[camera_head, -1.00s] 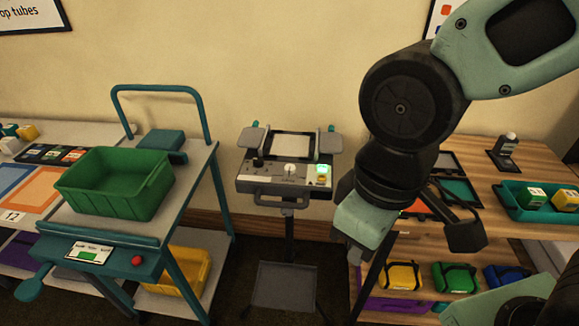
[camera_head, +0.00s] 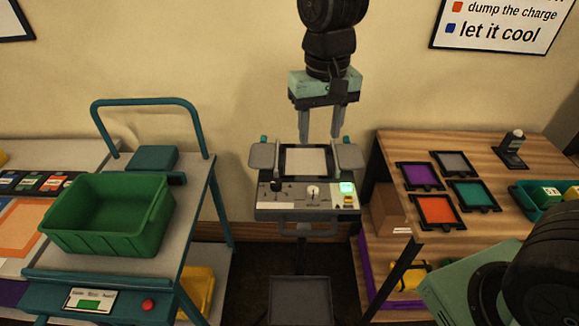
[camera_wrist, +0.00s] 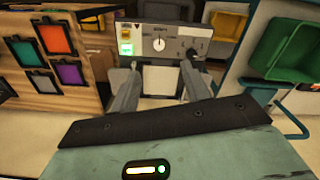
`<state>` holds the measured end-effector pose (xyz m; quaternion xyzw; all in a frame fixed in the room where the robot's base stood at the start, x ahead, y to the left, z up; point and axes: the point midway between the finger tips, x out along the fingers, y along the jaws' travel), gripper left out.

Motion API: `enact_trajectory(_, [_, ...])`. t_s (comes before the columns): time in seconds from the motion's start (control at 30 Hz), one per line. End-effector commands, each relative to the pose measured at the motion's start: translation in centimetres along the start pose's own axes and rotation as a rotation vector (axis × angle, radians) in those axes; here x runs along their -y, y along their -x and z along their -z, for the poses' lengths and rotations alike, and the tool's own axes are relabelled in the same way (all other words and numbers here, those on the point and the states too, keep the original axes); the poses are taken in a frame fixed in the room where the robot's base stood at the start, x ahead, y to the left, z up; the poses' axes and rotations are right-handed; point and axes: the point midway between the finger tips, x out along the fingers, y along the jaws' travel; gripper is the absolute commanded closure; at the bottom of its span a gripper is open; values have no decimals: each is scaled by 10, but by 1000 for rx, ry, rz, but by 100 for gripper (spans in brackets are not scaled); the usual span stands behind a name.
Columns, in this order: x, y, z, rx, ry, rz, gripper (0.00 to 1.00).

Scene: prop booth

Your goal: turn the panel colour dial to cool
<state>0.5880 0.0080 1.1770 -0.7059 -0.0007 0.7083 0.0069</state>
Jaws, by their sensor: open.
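The panel (camera_head: 308,203) is a grey box on a stand in the middle of the head view. Its colour dial (camera_head: 313,191) is a small white knob at the middle of the face, between a black lever (camera_head: 276,190) and a lit green square (camera_head: 347,187). The dial also shows in the wrist view (camera_wrist: 159,44); its marks are too small to read. My gripper (camera_head: 319,138) points down above and behind the dial, over the pale plate (camera_head: 306,160) of the stand. Its two fingers are apart with nothing between them, clear of the dial.
A cart with a green bin (camera_head: 108,215) stands at the left. A wooden table with several coloured square trays (camera_head: 437,209) stands at the right. Small side plates (camera_head: 263,155) flank the pale plate. A yellow switch (camera_head: 350,203) sits below the green light.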

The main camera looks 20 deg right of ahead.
Motion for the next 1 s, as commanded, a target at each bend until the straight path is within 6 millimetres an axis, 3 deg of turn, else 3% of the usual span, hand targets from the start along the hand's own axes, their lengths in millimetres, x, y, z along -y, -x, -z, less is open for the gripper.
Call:
enact_trajectory(0.1, [-9, -1, 12, -1, -44, -12, 53])
enact_trajectory(0.27, [-10, -17, 12, 3, -47, -14, 53])
enact_trajectory(0.8, [-11, -124, 11, 4, -44, -14, 53])
enact_trajectory(1.0, [-11, -154, 12, 2, -44, -13, 53])
